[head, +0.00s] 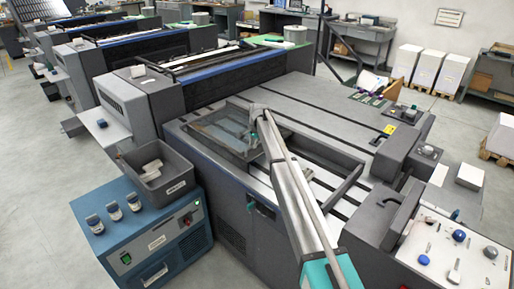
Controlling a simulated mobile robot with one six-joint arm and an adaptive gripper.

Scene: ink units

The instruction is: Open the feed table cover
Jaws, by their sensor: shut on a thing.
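The feed table cover (215,128) is a framed, glassy, see-through panel on the near side of the grey press, left of my arm. Through it the machine bed shows dimly. My gripper (254,139) is at the right part of this panel, with a small teal part showing beside the arm. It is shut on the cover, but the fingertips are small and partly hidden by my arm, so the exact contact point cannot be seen. How far the cover is raised is hard to tell from this view.
A dark-rimmed opening (335,182) lies right of my arm. A blue cabinet (150,240) with a grey bin (158,178) stands at the left. A control panel (450,250) with knobs is at the lower right. Grey floor is free at far left.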

